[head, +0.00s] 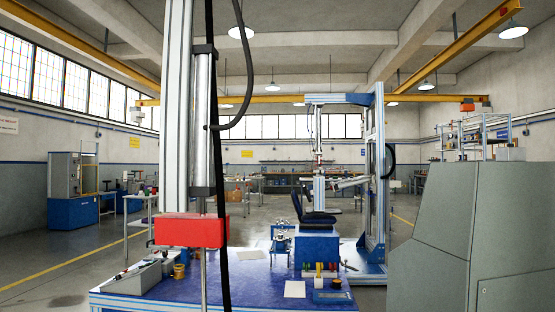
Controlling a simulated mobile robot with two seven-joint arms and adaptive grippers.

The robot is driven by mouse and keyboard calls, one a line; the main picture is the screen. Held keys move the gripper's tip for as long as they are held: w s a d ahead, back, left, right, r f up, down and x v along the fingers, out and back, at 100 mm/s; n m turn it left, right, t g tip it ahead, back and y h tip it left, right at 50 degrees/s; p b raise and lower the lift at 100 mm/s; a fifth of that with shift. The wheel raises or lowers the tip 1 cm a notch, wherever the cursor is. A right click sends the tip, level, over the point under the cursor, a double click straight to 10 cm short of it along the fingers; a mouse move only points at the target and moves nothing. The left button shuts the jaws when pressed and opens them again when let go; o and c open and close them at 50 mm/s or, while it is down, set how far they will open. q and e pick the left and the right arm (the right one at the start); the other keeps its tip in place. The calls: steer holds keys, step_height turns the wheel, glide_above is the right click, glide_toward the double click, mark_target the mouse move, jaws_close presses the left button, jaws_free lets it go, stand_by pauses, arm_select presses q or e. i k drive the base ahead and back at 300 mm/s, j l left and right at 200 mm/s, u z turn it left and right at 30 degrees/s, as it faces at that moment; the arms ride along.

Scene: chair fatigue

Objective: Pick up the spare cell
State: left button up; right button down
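I cannot tell for certain which object is the spare cell; the small parts are too small to make out. Small silver metal parts (281,241) stand on a blue support near the back of the blue-topped table (235,285). Several small coloured cylinders (319,270) stand in a row toward the table's right side. A grey tray (138,278) with slim tools lies at the table's left. Neither of my grippers shows in the head view.
A black chair (315,212) sits on a blue block in a blue-and-silver test frame (376,190). A large grey cabinet (440,240) fills the right. Open floor lies left.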

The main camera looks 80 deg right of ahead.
mark_target(510, 154)
steer(key=u, duration=5.4)
